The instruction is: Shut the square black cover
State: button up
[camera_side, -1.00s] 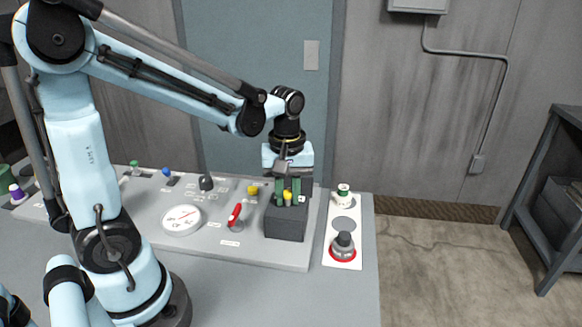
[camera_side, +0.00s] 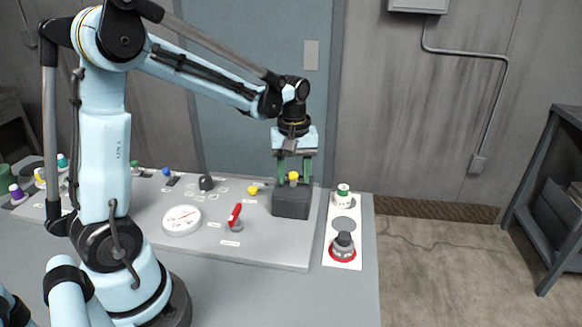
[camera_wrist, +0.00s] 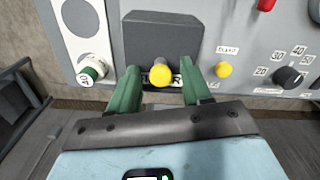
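The square black cover (camera_side: 291,202) is at the right end of the grey panel in the side view. It stands on the camera's side of a yellow knob (camera_side: 293,177), which is uncovered. In the wrist view the cover (camera_wrist: 163,38) is beyond the yellow knob (camera_wrist: 160,73). My gripper (camera_side: 294,180) points down above the panel, behind the cover. In the wrist view its green fingers (camera_wrist: 160,66) are apart, one on each side of the knob, with nothing held. I cannot tell whether a fingertip touches the cover.
A white plate (camera_side: 331,258) with a red-ringed grey knob (camera_side: 343,243) and a green-white knob (camera_side: 343,196) lies right of the cover. A second yellow knob (camera_side: 253,189), a red lever (camera_side: 235,216) and a round dial (camera_side: 182,219) are to its left.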

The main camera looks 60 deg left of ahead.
notch_tip(320, 180, up, 12)
dwell(0.9)
jog(key=shift+s+d, duration=0.1)
jog(key=shift+d, duration=0.05)
jog(key=s+d+f+m+t, duration=0.6)
jog(key=s+d+m+t, duration=0.1)
jog(key=m, duration=0.5)
jog(key=shift+s+d+f, duration=0.4)
jog(key=shift+s+d, duration=0.5)
jog(key=shift+d, duration=0.25)
jog(key=shift+c, duration=0.3)
